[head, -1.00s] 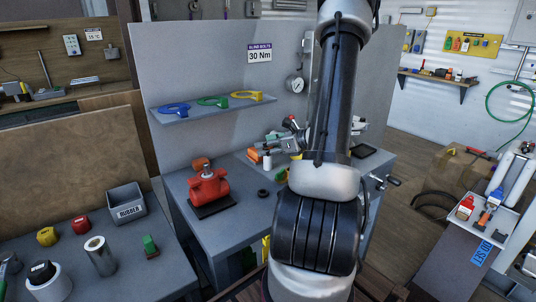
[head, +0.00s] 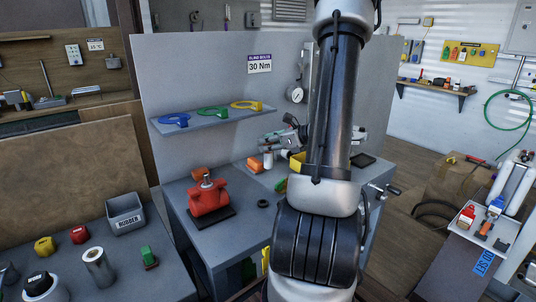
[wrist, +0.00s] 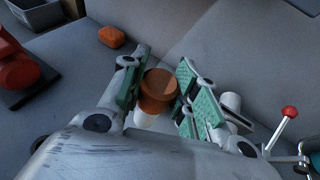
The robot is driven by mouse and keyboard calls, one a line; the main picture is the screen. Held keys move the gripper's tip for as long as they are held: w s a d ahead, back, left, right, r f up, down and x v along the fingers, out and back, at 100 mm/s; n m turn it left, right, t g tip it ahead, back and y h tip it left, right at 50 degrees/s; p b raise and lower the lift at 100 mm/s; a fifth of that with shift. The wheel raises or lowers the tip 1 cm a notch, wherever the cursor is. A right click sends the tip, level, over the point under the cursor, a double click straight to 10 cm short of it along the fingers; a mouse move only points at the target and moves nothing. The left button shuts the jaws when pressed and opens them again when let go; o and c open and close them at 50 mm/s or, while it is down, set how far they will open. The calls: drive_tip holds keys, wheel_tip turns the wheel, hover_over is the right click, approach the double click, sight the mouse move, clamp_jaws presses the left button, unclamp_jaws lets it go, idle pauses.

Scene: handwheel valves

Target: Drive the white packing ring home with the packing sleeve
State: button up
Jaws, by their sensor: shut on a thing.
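The red valve body (head: 209,196) stands on a dark plate on the grey bench, left of my arm. A short grey stem shows at its top. The valve also shows at the left edge of the wrist view (wrist: 15,72). My gripper (wrist: 160,80) is shut on a brown round piece (wrist: 158,84) that looks like the packing sleeve. A narrower white part (wrist: 144,119) shows below the brown piece; I cannot tell whether it belongs to it. My gripper is right of the valve and apart from it. I cannot make out the white packing ring on the valve.
A shelf (head: 212,118) with coloured rings hangs behind. A grey bin (head: 125,213) stands left. A red-knobbed lever (wrist: 288,113) is right of my gripper.

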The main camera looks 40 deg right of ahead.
wheel_tip(320, 180, up, 6)
drive_tip(key=shift+r, duration=0.15)
drive_tip(key=s+a, duration=0.1)
drive_tip(key=s, duration=1.8)
drive_tip(key=shift+s, duration=0.3)
drive_tip(key=shift+r, duration=0.1)
